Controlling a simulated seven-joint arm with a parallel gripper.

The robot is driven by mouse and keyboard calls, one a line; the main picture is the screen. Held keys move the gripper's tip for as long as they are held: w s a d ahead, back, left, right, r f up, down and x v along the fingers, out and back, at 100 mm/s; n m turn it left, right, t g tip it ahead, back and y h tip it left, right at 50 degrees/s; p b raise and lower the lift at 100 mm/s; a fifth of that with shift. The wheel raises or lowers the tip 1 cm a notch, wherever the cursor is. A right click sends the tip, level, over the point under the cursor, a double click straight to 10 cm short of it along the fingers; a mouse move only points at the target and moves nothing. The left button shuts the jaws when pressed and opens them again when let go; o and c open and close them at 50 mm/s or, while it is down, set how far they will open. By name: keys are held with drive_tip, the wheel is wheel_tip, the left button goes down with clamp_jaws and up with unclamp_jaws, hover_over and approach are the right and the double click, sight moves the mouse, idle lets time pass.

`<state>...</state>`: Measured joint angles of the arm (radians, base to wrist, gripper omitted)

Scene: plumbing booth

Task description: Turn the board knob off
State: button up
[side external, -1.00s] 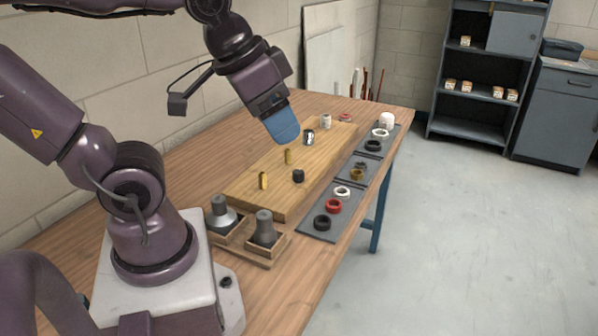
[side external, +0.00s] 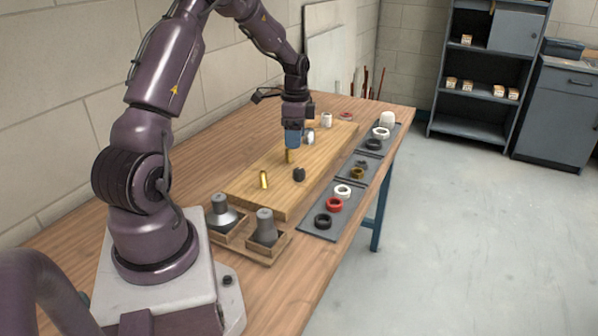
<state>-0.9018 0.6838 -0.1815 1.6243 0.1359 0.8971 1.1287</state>
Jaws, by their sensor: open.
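A small black knob (side external: 299,174) stands on the wooden board (side external: 250,195), near the middle of its right side. Its turn position is too small to read. My gripper (side external: 292,147) points straight down above the board, behind and slightly left of the knob and apart from it. Its blue fingers are open. They are right over a brass post (side external: 289,157), and I cannot tell whether they touch it or stand around it. The gap between the fingers is not visible from this side.
Another brass post (side external: 264,179) stands on the board's near part. A metallic fitting and a white cylinder (side external: 326,120) stand towards its far end. Dark mats (side external: 317,234) with several rings lie along the right edge. Two grey cones sit in a wooden holder (side external: 240,246) in front.

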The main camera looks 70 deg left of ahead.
sight(299, 170)
drive_tip(key=f+m, duration=0.1)
drive_tip(key=f, duration=0.3)
drive_tip(key=w+f+m, duration=0.1)
drive_tip(key=f, duration=0.3)
drive_tip(key=a+f+m, duration=0.1)
drive_tip(key=f, duration=0.2)
drive_tip(key=shift+w+a+f+m, duration=0.1)
drive_tip(key=shift+w+f+m, duration=0.1)
drive_tip(key=shift+f+m, duration=0.2)
drive_tip(key=c, duration=0.9)
drive_tip(key=shift+c, duration=0.2)
